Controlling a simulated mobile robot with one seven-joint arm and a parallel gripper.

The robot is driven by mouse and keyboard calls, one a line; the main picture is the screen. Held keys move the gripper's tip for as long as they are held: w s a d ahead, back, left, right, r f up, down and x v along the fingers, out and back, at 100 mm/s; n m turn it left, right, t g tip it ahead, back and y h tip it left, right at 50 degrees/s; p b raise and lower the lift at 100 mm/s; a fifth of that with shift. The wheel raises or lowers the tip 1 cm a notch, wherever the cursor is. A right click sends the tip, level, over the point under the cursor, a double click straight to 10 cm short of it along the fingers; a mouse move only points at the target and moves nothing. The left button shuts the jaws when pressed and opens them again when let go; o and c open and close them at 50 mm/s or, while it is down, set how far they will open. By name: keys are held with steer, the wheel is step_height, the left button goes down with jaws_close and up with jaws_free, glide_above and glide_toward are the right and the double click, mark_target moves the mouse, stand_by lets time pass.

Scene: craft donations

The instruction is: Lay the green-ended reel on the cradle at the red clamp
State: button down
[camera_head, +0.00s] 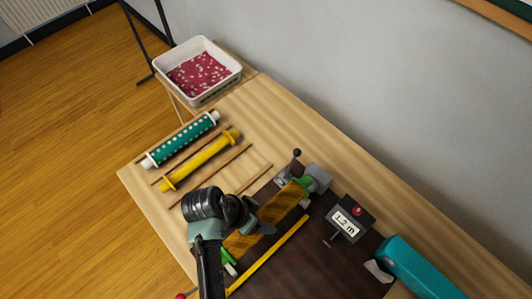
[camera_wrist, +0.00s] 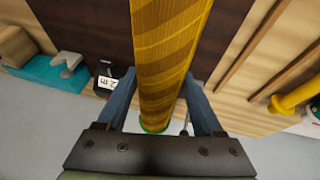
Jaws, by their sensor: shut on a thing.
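The green-ended reel, wound with gold striped cloth (camera_head: 282,204), lies slantwise over a dark mat (camera_head: 345,270). My gripper (camera_head: 262,228) is shut on it around its middle. In the wrist view the reel (camera_wrist: 168,50) runs between the two blue-grey fingers of my gripper (camera_wrist: 160,92). Its far green end (camera_head: 303,184) is close to a grey block (camera_head: 318,178) with a black-knobbed lever (camera_head: 297,153); I cannot tell if it rests there. Its near end is partly hidden by my arm. A red knob (camera_head: 180,296) shows at the bottom edge, perhaps the red clamp.
A teal dotted reel (camera_head: 182,139) and a yellow reel (camera_head: 200,160) lie among wooden strips at left. A white tray (camera_head: 183,91) of red cloth stands behind. A "1.2 m" display (camera_head: 346,222) and a teal object (camera_head: 415,268) are at right. A yellow strip (camera_head: 268,254) crosses the mat.

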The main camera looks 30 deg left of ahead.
steer(key=shift+a+f+b, duration=0.15)
steer(key=shift+f+b, duration=0.6)
steer(key=shift+f, duration=0.05)
step_height(320, 180, down, 7)
steer(key=b, duration=0.6)
steer(key=shift+r, duration=0.15)
jaws_free()
steer(key=shift+r, duration=0.1)
steer(key=v, duration=1.2)
steer(key=shift+r, duration=0.4)
steer(key=shift+s+a, duration=0.1)
